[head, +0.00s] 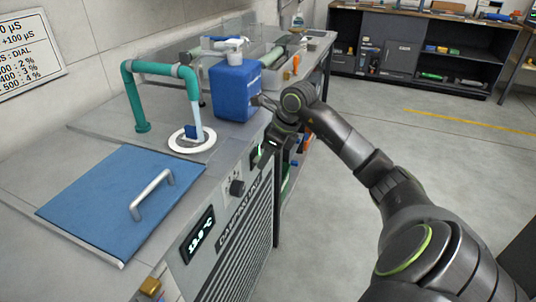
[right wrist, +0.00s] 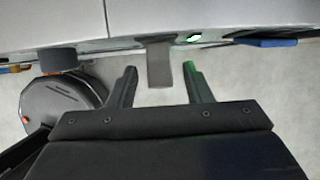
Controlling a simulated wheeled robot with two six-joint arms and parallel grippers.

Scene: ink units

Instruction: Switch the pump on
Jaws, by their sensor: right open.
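The grey bath unit has a front panel (head: 212,215) with a lit temperature display (head: 199,236) and a dark round knob (head: 237,187). In the right wrist view, a flat grey lever (right wrist: 160,62) sticks out from the panel, with a small green light (right wrist: 194,38) beside it. My right gripper (head: 265,154) is at the panel, past the knob. Its fingers (right wrist: 160,88) are open, one on each side of the lever, with gaps visible on both sides. In the head view, the gripper largely hides the lever. My left gripper is not in view.
A shelf bench (head: 404,47) stands at the back. The floor on the right is clear.

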